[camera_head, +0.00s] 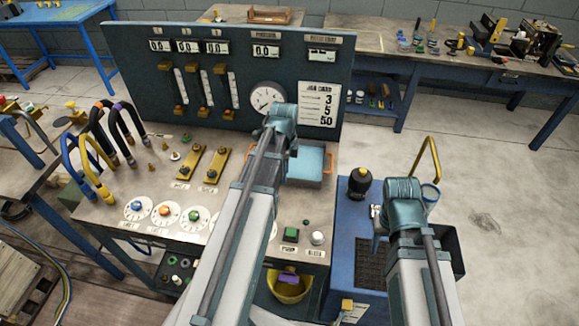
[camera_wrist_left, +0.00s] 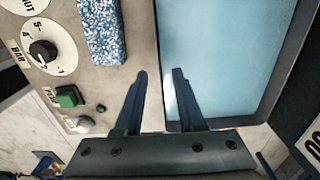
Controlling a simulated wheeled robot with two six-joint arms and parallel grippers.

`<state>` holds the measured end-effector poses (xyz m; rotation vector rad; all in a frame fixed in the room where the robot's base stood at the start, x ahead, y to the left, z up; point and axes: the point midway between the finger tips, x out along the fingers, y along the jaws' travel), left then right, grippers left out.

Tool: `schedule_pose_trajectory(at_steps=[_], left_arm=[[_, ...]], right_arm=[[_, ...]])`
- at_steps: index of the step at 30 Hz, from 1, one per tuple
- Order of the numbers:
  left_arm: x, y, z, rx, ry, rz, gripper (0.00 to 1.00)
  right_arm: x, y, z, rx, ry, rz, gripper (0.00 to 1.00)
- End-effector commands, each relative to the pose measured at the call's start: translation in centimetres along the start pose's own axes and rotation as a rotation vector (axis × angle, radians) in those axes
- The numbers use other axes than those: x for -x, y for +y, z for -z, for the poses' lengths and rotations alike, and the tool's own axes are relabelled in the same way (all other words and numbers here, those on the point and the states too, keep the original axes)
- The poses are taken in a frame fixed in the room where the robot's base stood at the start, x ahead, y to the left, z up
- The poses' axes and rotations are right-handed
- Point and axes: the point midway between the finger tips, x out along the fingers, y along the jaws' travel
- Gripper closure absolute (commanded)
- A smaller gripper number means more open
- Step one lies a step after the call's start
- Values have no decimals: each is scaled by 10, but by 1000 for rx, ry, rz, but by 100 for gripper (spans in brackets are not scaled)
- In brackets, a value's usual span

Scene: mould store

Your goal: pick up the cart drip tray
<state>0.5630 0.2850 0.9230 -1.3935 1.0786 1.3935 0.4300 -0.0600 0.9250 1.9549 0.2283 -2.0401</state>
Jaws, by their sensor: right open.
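The bench has a green button (camera_head: 291,234), dials, brass valves and hoses. A blue-white speckled block (camera_wrist_left: 103,30) lies beside the tray. The blue cart (camera_head: 341,262) bears a black bottle (camera_head: 360,182). A gauge panel (camera_head: 130,60) stands behind. Floor at the right is clear.

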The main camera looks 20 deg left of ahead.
Motion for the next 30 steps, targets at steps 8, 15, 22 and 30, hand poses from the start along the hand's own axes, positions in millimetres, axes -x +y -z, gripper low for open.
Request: schedule_pose_trajectory(at_steps=[8,15,22,30], left_arm=[[-36,0,0,0,0,0,61],[-34,0,0,0,0,0,61],[-34,0,0,0,0,0,97],[-34,0,0,0,0,0,100]], right_arm=[[-36,-3,2,0,0,0,50],[-34,-3,2,0,0,0,50],[-34,-3,2,0,0,0,50],[-34,-3,2,0,0,0,50]])
